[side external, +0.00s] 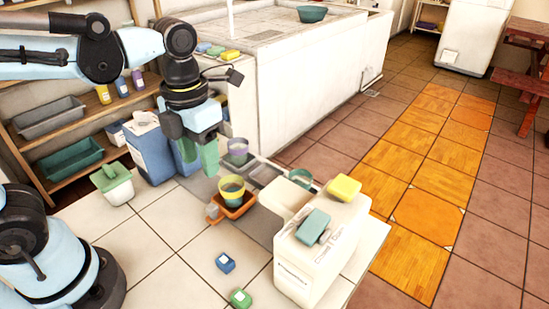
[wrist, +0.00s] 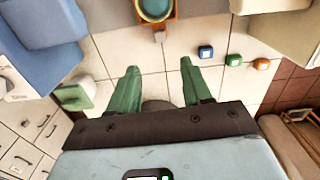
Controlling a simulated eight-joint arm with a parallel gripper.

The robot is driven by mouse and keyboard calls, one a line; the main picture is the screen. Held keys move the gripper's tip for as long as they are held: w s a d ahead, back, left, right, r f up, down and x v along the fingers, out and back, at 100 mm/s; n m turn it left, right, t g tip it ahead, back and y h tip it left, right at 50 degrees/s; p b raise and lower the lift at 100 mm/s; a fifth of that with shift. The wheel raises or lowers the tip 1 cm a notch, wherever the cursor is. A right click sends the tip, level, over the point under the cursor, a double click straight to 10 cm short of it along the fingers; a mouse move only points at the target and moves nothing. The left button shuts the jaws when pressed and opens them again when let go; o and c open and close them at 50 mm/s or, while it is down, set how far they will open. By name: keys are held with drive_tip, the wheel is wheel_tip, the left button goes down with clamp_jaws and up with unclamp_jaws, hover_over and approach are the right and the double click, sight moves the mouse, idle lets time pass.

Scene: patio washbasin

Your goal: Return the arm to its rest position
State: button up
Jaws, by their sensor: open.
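My gripper (side external: 209,152) hangs from the arm above the left side of the work surface, pointing down. In the wrist view its two green fingers (wrist: 160,88) stand wide apart with only pale tiles between them. It is open and empty. In the side view the gripper is up and left of a yellow and teal cup (side external: 232,187), which sits in an orange tray (side external: 235,211). The same tray shows at the top of the wrist view (wrist: 158,30), beyond the fingertips. The gripper appears apart from all objects.
A white container (side external: 310,262) carries a teal block and a yellow sponge (side external: 344,187). Small blue (side external: 225,262) and green (side external: 240,298) blocks lie on the tiles. Blue containers (side external: 150,150) stand behind the gripper. The front tiles are mostly clear.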

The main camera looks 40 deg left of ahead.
drive_tip(key=a+n+t, duration=0.1)
drive_tip(key=n+t, duration=0.1)
drive_tip(key=n, duration=1)
drive_tip(key=w+a+n+t, duration=0.1)
drive_tip(key=a+n+t, duration=0.1)
drive_tip(key=n, duration=0.9)
drive_tip(key=w+a+f+n+t, duration=0.1)
drive_tip(key=a+n+t, duration=0.1)
drive_tip(key=n, duration=1)
drive_tip(key=shift+f+n+t, duration=0.1)
drive_tip(key=shift+n+t, duration=0.2)
drive_tip(key=shift+t, duration=0.3)
